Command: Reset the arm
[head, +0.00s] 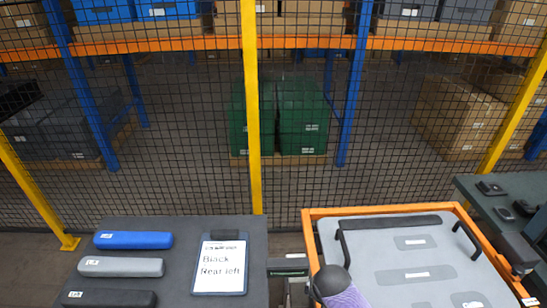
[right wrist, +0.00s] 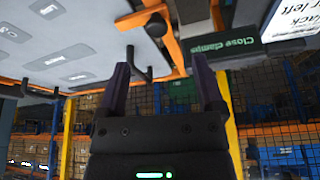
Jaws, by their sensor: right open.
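My right gripper (right wrist: 163,85) shows in the right wrist view with its two dark purple fingers spread apart. Nothing is between the fingers. A dark rounded part with a purple section at the bottom of the head view appears to be part of my right arm, over the near left corner of the grey door panel (head: 400,250). The panel lies in an orange frame (head: 310,232) and also shows in the right wrist view (right wrist: 75,40). My left gripper is not in view.
A "Close clamps" display (right wrist: 218,52) sits beside the frame. A mesh fence with yellow posts (head: 251,120) stands behind.

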